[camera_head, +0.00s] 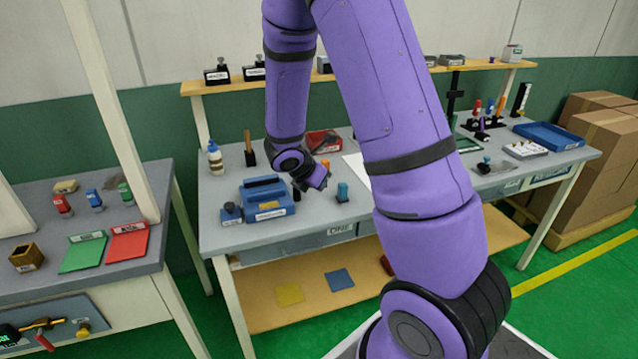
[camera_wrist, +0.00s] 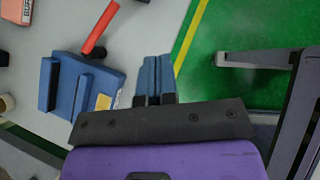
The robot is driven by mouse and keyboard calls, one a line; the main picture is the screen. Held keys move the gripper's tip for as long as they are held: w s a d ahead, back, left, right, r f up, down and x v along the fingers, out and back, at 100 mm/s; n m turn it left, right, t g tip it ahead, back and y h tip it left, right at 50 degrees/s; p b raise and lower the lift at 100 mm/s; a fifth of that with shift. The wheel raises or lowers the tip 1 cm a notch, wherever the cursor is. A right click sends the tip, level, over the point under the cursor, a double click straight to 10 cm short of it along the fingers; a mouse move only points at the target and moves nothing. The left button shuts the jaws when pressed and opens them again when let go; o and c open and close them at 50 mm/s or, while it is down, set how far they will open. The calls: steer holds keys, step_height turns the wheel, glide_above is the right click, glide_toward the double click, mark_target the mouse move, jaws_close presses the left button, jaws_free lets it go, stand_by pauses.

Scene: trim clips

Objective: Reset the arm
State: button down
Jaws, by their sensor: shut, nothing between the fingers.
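My purple arm reaches down from the top of the head view, and its forearm ends low over the middle workbench. My gripper (camera_head: 322,182) hangs just right of the blue fixture (camera_head: 266,200), apart from it as far as I can tell. In the wrist view, the two blue fingers of my gripper (camera_wrist: 154,76) lie side by side, shut with nothing between them. The blue fixture also shows in the wrist view (camera_wrist: 92,88), left of the fingers. A small teal item (camera_head: 342,192) shows right of my gripper.
The middle workbench (camera_head: 225,240) also bears a white bottle (camera_head: 215,158), a red bin (camera_head: 323,141) and a blue tray (camera_head: 549,136). A left bench (camera_head: 85,280) holds green (camera_head: 83,253) and red (camera_head: 128,243) mats. Cardboard boxes (camera_head: 602,150) stand at right.

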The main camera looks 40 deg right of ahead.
stand_by(0.3)
steer(key=s+a+r+m+y, duration=0.1)
steer(key=s+r+m, duration=0.2)
steer(key=r, duration=0.2)
steer(key=s+a+r+m, duration=0.2)
steer(key=r+m, duration=0.2)
steer(key=r, duration=0.2)
steer(key=s+a+r+m+y, duration=0.1)
steer(key=s+r+m, duration=0.2)
steer(key=r, duration=0.2)
steer(key=s+a+r+m+t+y, duration=0.2)
steer(key=s+a+r+m+y, duration=0.1)
steer(key=s+a+r+m, duration=0.2)
steer(key=s+a+r+m+t+y, duration=0.2)
steer(key=s+a+r+m, duration=0.2)
steer(key=s, duration=0.6)
step_height(320, 180, up, 3)
steer(key=a, duration=0.2)
steer(key=shift+s+a+f+m+y, duration=0.15)
steer(key=shift+a+m+y, duration=0.15)
steer(key=shift+m+y, duration=0.1)
